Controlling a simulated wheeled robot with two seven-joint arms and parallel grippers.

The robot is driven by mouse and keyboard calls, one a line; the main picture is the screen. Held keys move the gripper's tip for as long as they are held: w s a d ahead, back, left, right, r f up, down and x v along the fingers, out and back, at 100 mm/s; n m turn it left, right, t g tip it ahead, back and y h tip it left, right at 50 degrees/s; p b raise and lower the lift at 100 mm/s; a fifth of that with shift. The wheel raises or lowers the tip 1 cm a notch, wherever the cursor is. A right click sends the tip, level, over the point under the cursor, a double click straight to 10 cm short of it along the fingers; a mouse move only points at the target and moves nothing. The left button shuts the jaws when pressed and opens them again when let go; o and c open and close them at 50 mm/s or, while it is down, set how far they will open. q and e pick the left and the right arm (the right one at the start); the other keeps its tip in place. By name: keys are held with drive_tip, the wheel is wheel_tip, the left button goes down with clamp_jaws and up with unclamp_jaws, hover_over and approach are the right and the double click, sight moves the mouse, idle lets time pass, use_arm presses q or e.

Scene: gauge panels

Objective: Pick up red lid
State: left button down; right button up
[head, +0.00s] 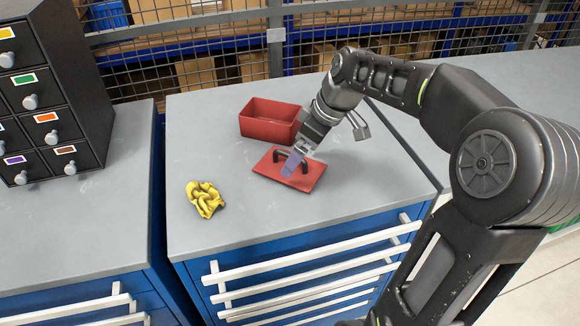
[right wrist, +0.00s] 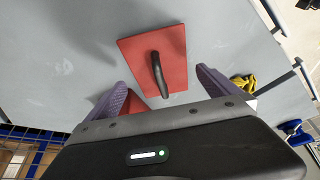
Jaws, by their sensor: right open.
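The red lid (head: 308,181) lies flat on the grey worktop, with a dark arched handle on top. My right gripper (head: 293,163) is just above the lid at its handle, fingers pointing down. In the right wrist view, the red lid (right wrist: 134,52) and its dark handle (right wrist: 156,72) show ahead of and between the two purple fingers (right wrist: 160,88). The gripper is open and holds nothing. In the head view it partly hides the handle. My left gripper is not in view.
An open red box (head: 268,121) stands behind the lid. A crumpled yellow cloth (head: 205,199) lies to its left. A black drawer cabinet (head: 50,95) stands on the left worktop. A wire mesh fence (head: 200,45) runs behind.

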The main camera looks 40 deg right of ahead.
sight(308, 173)
drive_tip(key=x, duration=0.5)
drive_tip(key=shift+p, duration=0.35)
drive_tip(key=c, duration=1.1)
